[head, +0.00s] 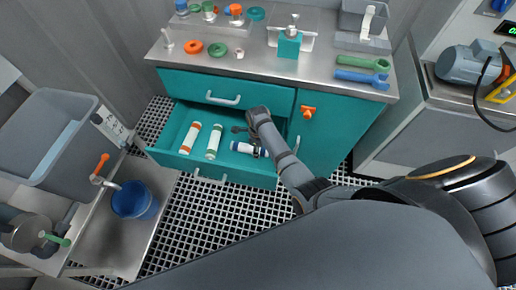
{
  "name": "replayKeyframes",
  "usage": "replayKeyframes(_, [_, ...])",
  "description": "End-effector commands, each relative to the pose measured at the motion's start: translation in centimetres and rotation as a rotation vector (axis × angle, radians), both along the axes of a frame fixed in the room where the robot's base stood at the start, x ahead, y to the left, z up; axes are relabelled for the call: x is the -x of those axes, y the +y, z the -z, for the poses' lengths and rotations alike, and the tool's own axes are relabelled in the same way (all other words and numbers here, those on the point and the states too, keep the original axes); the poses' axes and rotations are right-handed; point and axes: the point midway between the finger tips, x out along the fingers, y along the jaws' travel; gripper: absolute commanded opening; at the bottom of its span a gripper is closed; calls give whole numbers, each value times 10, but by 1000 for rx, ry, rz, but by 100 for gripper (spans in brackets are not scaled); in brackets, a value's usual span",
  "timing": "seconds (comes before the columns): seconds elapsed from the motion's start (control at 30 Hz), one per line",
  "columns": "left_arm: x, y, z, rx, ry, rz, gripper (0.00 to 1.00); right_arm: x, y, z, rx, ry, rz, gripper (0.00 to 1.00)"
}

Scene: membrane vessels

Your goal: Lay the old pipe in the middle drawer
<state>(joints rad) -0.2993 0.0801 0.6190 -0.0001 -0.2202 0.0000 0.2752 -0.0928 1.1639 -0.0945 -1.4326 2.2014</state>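The open drawer (168,139) of the teal cabinet sits below a shut drawer front (185,84). In it lie a white pipe with orange ends (190,137), a white pipe with green ends (214,142) and a short white pipe with blue ends (245,148). I cannot tell by looks which is the old pipe. My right gripper (251,140) is over the right part of the drawer, at the blue-ended pipe. Its fingers look spread, and it partly hides that pipe's right end. My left gripper is out of view.
The steel top (330,90) holds rings, a teal dispenser (289,44), a green wrench (362,63) and a blue wrench (361,78). An orange latch (308,111) is on the right door. A grey bin (48,140) and a blue bucket (134,200) stand left.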

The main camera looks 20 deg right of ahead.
Motion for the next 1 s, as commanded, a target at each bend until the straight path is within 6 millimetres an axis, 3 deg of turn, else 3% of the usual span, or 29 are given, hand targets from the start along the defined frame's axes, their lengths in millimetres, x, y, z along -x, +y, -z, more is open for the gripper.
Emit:
replayKeyframes(0.13, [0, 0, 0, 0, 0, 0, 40, 0, 0, 0, 0, 0, 0, 59])
replayKeyframes(0.47, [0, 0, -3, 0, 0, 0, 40, 0, 0, -5, 1, -1, 0, 59])
replayKeyframes(0.57, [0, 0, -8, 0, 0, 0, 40, -1, 0, -21, -1, -3, 0, 59])
replayKeyframes(0.8, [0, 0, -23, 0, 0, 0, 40, 0, 1, -80, -1, -3, 0, 59])
replayKeyframes(1.0, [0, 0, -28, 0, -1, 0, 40, 0, 1, -114, 0, -1, 0, 59])
